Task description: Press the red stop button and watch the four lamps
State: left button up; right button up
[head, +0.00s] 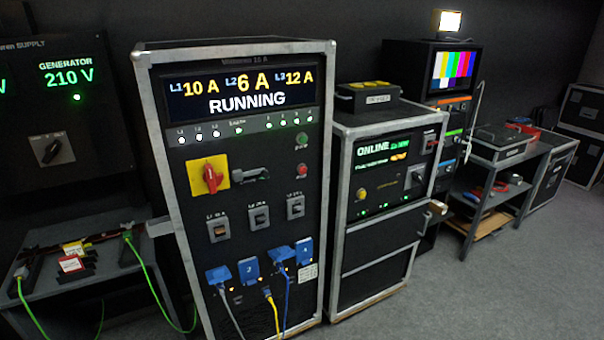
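The red stop button (302,170) is on the right side of the tall power rack's front panel (272,185), below a green button (301,140). Nothing touches it. Farther left in the same strip are three whitish lamps (199,137) and one small green lamp (239,130). The display (240,88) reads RUNNING, with L1 10 A, L2 6 A and L3 12 A. Neither of my grippers is in view.
A red rotary switch on a yellow plate (208,176) and blue sockets with cables (250,271) share the panel. A generator cabinet (50,110) reads 210 V at left. A shorter ONLINE rack (385,175) stands at right. Grey floor (480,290) is open at front right.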

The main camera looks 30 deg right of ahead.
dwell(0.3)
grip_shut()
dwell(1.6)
